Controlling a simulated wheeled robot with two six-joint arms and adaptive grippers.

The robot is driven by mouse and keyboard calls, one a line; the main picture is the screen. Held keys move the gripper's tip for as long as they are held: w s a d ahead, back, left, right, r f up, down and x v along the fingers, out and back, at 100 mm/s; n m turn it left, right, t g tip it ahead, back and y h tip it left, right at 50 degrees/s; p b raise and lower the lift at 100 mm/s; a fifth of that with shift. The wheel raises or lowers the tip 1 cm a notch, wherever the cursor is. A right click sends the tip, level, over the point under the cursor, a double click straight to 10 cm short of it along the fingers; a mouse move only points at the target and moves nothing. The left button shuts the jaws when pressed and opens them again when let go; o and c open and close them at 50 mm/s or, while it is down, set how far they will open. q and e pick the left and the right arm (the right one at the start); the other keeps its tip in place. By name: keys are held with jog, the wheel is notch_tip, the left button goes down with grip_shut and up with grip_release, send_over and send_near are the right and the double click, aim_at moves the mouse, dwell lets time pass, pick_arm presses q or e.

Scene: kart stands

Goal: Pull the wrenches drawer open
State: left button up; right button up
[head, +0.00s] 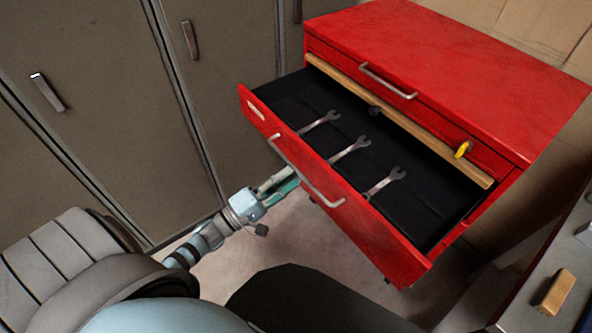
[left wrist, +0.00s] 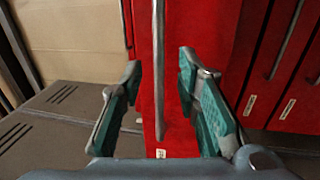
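The red drawer (head: 375,240) of the tool cabinet stands well open, with several wrenches, including one (head: 384,181) near the middle, lying on its black lining. Its grey bar handle (head: 308,172) runs along the front. My left gripper (head: 291,179) is in front of the drawer at the handle. In the left wrist view its teal-padded fingers (left wrist: 161,75) are spread, with the handle (left wrist: 158,100) upright between them and a visible gap on each side. Whether the handle lies deep between the fingers is hard to tell. My right gripper is not in view.
The red cabinet (head: 455,65) has a shut upper drawer with its own handle (head: 388,80). A wooden strip (head: 400,120) with a yellow item (head: 463,149) runs behind the open drawer. Grey lockers (head: 100,80) stand at left. A bench with a wooden block (head: 556,291) is at lower right.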

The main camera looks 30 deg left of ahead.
pick_arm(q)
jog(key=v, duration=0.8)
